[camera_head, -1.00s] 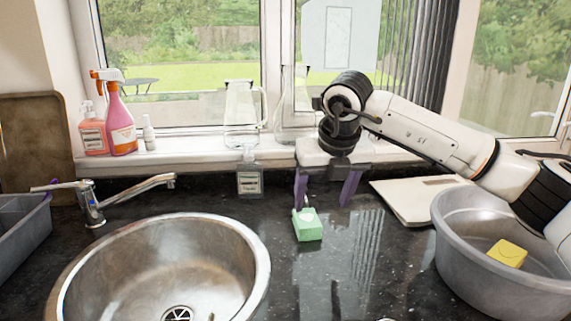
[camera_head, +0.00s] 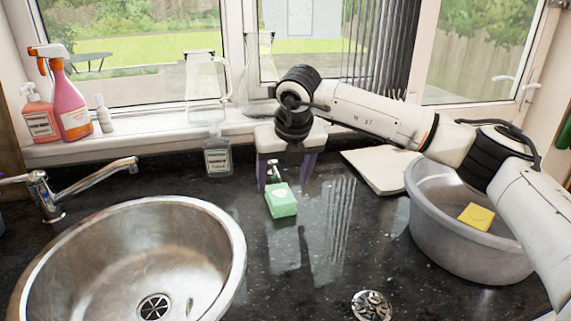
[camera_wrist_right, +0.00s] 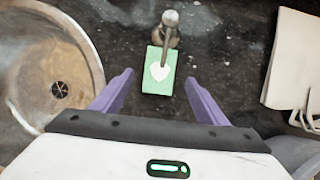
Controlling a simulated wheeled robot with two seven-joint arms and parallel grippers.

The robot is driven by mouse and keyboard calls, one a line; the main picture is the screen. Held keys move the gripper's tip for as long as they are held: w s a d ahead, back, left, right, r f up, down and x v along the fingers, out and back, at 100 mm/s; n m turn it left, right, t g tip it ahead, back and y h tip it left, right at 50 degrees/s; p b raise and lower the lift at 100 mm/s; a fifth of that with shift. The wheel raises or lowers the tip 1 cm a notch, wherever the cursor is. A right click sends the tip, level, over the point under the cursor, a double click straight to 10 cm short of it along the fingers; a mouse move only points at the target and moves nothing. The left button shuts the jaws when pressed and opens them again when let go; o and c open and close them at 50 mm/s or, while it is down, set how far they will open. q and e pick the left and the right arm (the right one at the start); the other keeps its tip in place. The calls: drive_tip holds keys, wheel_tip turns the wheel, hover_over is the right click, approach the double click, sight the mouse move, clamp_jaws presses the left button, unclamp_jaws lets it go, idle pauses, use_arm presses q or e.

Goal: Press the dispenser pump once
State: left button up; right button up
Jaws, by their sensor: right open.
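A grey metal pump head with a spout (camera_head: 273,168) shows between my right gripper's fingers in the head view. In the wrist view the pump (camera_wrist_right: 170,20) stands at the far side of a small green block (camera_wrist_right: 158,80), its spout reaching over the white heart on top. The green block (camera_head: 282,203) sits on the dark worktop; I cannot tell whether it is joined to the pump. My right gripper (camera_head: 284,185) is open, its purple fingers apart on either side of pump and block. The wrist view shows the gripper (camera_wrist_right: 159,77) empty. My left gripper is not in view.
A round steel sink (camera_head: 236,240) lies to the left. A clear pump bottle (camera_head: 218,158) stands behind, near the sill. A white board (camera_head: 375,172) and a grey basin (camera_head: 440,250) with a yellow sponge (camera_head: 476,216) are to the right. A metal drain cover (camera_head: 372,305) lies in front.

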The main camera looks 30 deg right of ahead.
sight(280, 194)
drive_tip(key=x, duration=0.3)
drive_tip(key=shift+w+f, duration=0.15)
drive_tip(key=shift+f, duration=0.2)
drive_tip(key=shift+w+f, duration=0.2)
drive_tip(key=shift+f, duration=0.25)
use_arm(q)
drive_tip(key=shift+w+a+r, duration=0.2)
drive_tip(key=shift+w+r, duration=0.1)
